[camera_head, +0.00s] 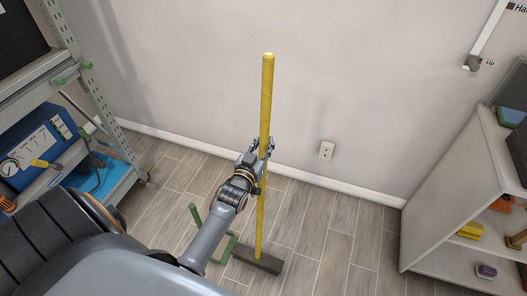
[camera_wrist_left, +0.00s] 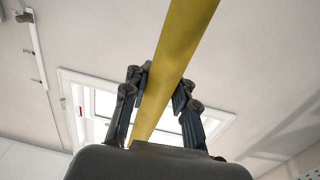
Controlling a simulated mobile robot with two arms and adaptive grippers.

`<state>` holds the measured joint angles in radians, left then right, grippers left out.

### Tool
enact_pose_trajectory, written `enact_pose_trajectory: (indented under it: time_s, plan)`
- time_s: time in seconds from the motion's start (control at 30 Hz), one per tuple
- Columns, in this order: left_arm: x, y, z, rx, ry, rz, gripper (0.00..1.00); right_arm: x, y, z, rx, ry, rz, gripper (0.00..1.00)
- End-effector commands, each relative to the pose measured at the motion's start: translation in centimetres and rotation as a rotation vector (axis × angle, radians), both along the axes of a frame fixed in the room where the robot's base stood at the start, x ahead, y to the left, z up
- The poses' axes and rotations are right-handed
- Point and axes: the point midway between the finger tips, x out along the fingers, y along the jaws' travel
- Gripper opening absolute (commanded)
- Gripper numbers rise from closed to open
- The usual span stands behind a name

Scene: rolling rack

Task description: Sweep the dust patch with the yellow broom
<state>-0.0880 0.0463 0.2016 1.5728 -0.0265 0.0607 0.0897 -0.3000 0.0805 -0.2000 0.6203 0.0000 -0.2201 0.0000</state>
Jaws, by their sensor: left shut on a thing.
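The yellow broom (camera_head: 266,100) stands nearly upright near the wall, its dark head (camera_head: 257,262) low at the floor. My left gripper (camera_head: 262,148) is shut on the broom's handle at about mid-height. In the left wrist view the yellow handle (camera_wrist_left: 180,50) runs between the two fingers of my left gripper (camera_wrist_left: 158,95). I cannot make out a dust patch on the floor. My right gripper is not in view.
A green frame-like object (camera_head: 228,246) stands on the floor just left of the broom head. A metal rack (camera_head: 100,85) with tools is at the left. A white shelf unit (camera_head: 455,185) stands at the right. Wood-look floor (camera_head: 330,240) is clear between the broom and shelf.

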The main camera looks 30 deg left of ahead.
Motion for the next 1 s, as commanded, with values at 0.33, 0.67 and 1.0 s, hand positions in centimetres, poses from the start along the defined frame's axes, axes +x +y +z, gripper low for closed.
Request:
enact_pose_trajectory:
  time_s: [0.33,0.67,1.0]
  plan:
    - [3.5,1.9,0.4,0.004,-0.014,0.000,0.00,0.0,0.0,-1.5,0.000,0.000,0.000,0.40]
    - [5.4,3.0,0.6,0.004,-0.014,0.000,0.00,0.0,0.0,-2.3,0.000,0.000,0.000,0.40]
    - [5.0,2.8,0.7,0.004,-0.013,-0.001,0.00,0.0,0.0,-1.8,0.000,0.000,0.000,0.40]
